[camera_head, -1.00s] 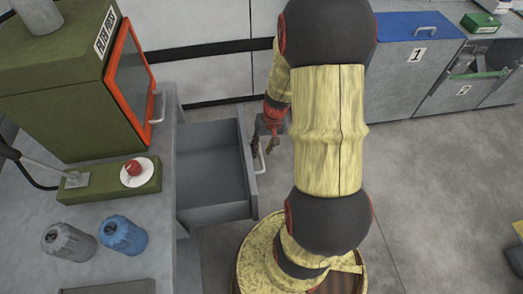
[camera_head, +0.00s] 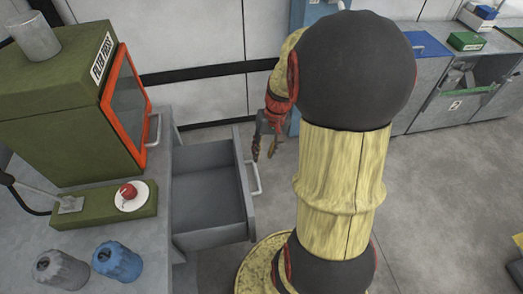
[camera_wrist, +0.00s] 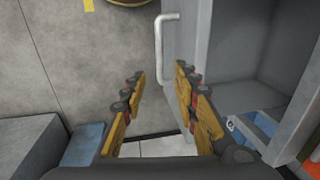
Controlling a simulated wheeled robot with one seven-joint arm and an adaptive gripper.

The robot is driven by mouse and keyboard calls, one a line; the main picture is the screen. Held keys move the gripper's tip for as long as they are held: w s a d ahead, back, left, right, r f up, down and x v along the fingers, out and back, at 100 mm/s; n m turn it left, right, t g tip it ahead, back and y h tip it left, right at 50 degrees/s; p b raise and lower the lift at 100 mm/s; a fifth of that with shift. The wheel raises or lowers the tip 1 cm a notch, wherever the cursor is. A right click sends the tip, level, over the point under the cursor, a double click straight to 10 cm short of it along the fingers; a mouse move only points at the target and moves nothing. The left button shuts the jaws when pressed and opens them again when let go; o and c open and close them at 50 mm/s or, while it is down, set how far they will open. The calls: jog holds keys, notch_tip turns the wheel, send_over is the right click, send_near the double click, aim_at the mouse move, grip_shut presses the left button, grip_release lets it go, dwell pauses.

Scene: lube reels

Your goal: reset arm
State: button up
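My gripper (camera_head: 266,146) is open and empty, near the front of the pulled-out drawer. In the wrist view its two fingers (camera_wrist: 160,82) stand apart with nothing between them. The grey drawer (camera_head: 208,190) under the bench is open and looks empty in the head view. Its pale bar handle (camera_head: 254,180) is beside and below my gripper in the head view. The handle (camera_wrist: 160,45) also shows beyond the fingertips in the wrist view, apart from them.
A green press (camera_head: 75,110) with an orange-framed door stands on the bench. A grey canister (camera_head: 60,270) and a blue canister (camera_head: 117,262) stand in front. A red item (camera_head: 128,190) sits on a white dish. Grey bins (camera_head: 455,95) stand back right; open floor (camera_head: 440,200) lies right.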

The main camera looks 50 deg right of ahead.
dwell(0.3)
jog(key=s+a+r+n+t+h, duration=0.1)
jog(key=s+a+r+n+t, duration=0.1)
jog(key=a+r, duration=0.7)
jog(key=s+a+r+n+t, duration=0.2)
jog(key=a+r+n, duration=0.3)
jog(key=a+r, duration=0.5)
jog(key=s+a, duration=0.1)
jog(key=a, duration=0.3)
jog(key=shift+s+a+h, duration=0.25)
jog(key=shift+h, duration=0.15)
